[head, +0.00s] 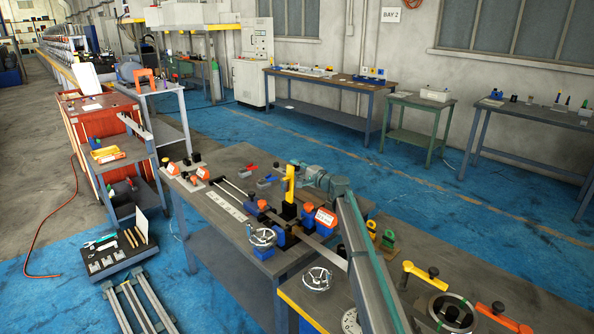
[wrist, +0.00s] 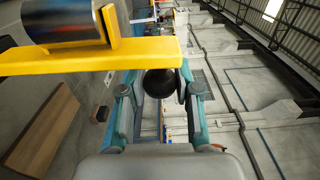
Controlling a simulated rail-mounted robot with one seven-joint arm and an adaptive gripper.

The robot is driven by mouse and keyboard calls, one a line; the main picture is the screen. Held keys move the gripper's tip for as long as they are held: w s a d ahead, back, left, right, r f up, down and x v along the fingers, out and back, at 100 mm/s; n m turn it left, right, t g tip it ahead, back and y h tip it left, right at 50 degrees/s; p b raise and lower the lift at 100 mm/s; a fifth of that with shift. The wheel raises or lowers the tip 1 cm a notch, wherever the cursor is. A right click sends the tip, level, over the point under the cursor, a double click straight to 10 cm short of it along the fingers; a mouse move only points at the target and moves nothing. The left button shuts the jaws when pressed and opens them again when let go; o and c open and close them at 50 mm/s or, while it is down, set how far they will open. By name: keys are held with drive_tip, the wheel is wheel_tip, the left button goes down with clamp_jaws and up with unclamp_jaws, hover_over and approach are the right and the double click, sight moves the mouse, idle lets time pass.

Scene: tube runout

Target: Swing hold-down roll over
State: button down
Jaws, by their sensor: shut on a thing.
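The yellow hold-down arm (head: 289,184) stands about upright on a black block on the bench in the head view. In the wrist view the yellow arm (wrist: 100,57) runs across the upper left, with a dark shiny roll (wrist: 62,20) in its bracket. A black ball knob (wrist: 160,82) sits at the arm's end. My gripper (wrist: 160,92) has its teal fingers on both sides of this knob and is shut on it. In the head view my gripper (head: 299,169) is at the upper end of the yellow arm. The knob is hard to make out there.
A second yellow arm (head: 420,269) lies flat at the front right, beside a round fixture (head: 450,311). The blue floor (head: 400,185) behind the bench is clear.

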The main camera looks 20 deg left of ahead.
drive_tip(key=shift+s+a+f+n+b, duration=0.15)
drive_tip(key=shift+s+n+b, duration=0.25)
drive_tip(key=shift+b, duration=0.5)
drive_tip(key=shift+s+a+n+b, duration=0.25)
drive_tip(key=shift+s+n+b, duration=0.15)
drive_tip(key=shift+b, duration=0.5)
drive_tip(key=shift+s+a+f+n+b, duration=0.1)
drive_tip(key=shift+s+a+n+b, duration=0.2)
drive_tip(key=shift+b, duration=0.6)
drive_tip(key=s+a+f+n+b, duration=0.1)
drive_tip(key=s+n+b, duration=0.3)
drive_tip(key=b, duration=0.5)
drive_tip(key=s+a+f+n+b, duration=0.2)
drive_tip(key=s+a+n+b, duration=0.2)
drive_tip(key=b, duration=0.6)
drive_tip(key=shift+s+a+f+n+b, duration=0.2)
drive_tip(key=shift+s+a+n+b, duration=0.15)
drive_tip(key=shift+s, duration=0.85)
drive_tip(key=shift+d, duration=0.1)
drive_tip(key=c, duration=0.8)
unclamp_jaws()
drive_tip(key=shift+r, duration=0.1)
drive_tip(key=shift+d, duration=0.1)
